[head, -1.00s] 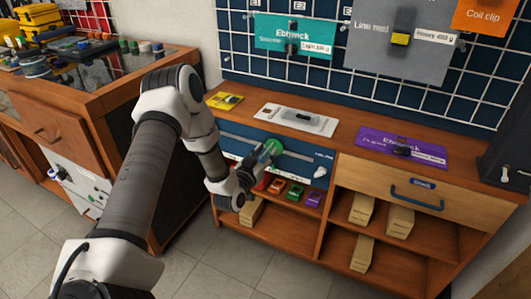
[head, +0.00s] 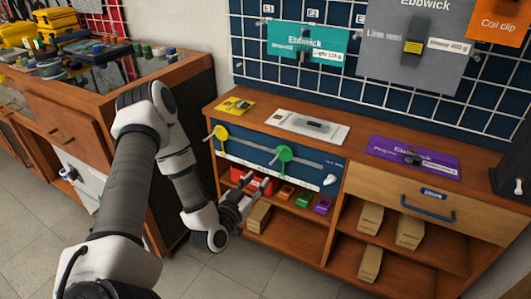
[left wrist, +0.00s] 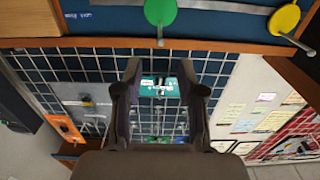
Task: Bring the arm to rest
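My left arm comes in from the left in the head view. Its gripper (head: 240,200) is in front of the bench's lower shelf, below the green knob (head: 284,154). In the left wrist view the gripper (left wrist: 160,70) has its two fingers spread apart with nothing between them. The green knob (left wrist: 160,12) and the yellow knob (left wrist: 284,18) also show there, apart from the fingers. In the head view the yellow knob (head: 221,132) sits left of the green one on the blue panel (head: 255,152). My right gripper is not in view.
The wooden bench (head: 350,152) has a drawer with a blue handle (head: 428,209) and shelves holding small coloured items and wooden blocks (head: 410,230). A cabinet (head: 85,125) with clutter stands at the left. A grid board (head: 345,75) hangs behind. Grey floor (head: 215,275) is clear in front.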

